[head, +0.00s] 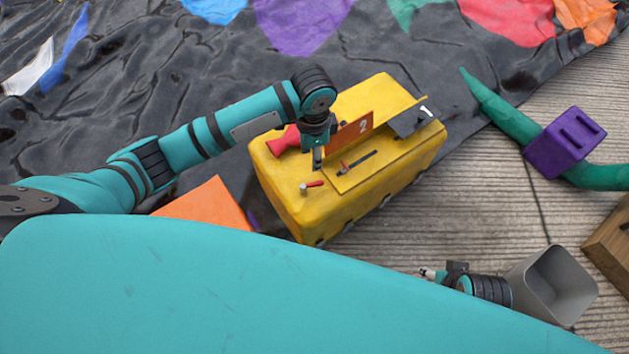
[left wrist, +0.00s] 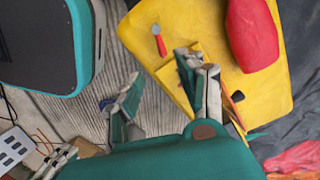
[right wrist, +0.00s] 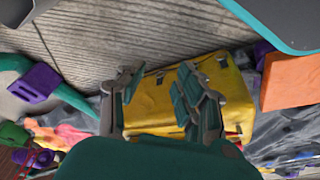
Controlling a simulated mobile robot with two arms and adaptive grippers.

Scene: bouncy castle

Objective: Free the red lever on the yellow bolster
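The yellow bolster (head: 290,190) lies on the wooden deck; it also shows in the left wrist view (left wrist: 185,20) and the right wrist view (right wrist: 155,100). A small red lever (head: 313,185) with a silver end sits near its front left corner; it shows in the left wrist view (left wrist: 159,42). An orange plate marked 2 (head: 352,132) and a grey plate marked 1 (head: 411,120) stand on top, by a dark slot (head: 360,161). My left gripper (head: 318,160) is open above the bolster, just behind the lever. My right gripper (head: 426,273) is open and empty, away from the bolster.
A larger red piece (head: 281,142) sits on the bolster beside my left gripper. A grey bin (head: 555,286) stands near my right gripper. A purple block (head: 564,143) is around a green tube (head: 510,120). An orange block (head: 205,205) lies left of the bolster.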

